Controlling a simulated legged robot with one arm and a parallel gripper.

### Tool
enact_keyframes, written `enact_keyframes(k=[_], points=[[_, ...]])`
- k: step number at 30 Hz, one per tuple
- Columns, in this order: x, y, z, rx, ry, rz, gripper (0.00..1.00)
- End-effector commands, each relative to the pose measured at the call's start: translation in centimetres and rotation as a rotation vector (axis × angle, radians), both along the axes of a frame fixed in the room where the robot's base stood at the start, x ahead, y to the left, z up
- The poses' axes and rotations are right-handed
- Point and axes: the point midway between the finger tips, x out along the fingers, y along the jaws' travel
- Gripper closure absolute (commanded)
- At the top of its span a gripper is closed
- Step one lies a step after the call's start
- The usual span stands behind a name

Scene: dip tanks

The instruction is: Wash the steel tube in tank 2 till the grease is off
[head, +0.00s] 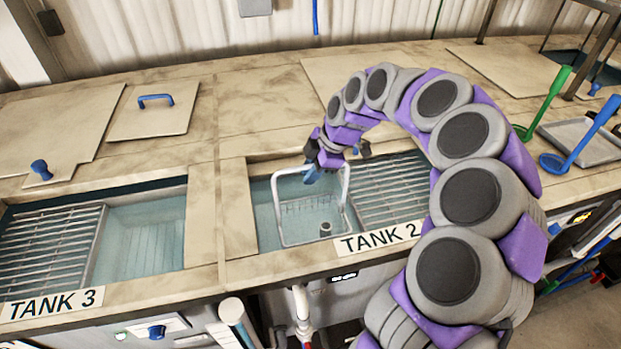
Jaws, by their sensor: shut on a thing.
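Tank 2 (264,217) is open at the middle, with clear bluish liquid on its left side and a slatted metal rack (385,190) on its right. A wire basket (281,212) with a pale frame is in the liquid part. A small grey cylinder (325,229), which looks like the steel tube, shows upright at the basket's near side. Whether grease is on it is too small to tell. My gripper (322,168) is over the tank, shut on the blue grip at the top of the basket's handle. Its fingers partly hide the grip.
Tank 3 (145,235) is open at the left, with its own rack (50,245). A lid with a blue handle (156,100) lies behind it. A green ladle (545,100), a blue ladle (585,140) and a grey tray (590,148) lie at the right. My arm covers the right foreground.

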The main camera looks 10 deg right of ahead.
Motion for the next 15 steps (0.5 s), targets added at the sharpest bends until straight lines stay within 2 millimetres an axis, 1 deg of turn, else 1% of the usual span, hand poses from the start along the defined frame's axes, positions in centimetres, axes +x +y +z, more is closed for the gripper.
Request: enact_keyframes(k=[1,15], points=[[0.1,0.0,1.0,0.000,-0.004,-0.001,1.00],[0.1,0.0,7.3,0.001,-0.004,0.000,1.00]])
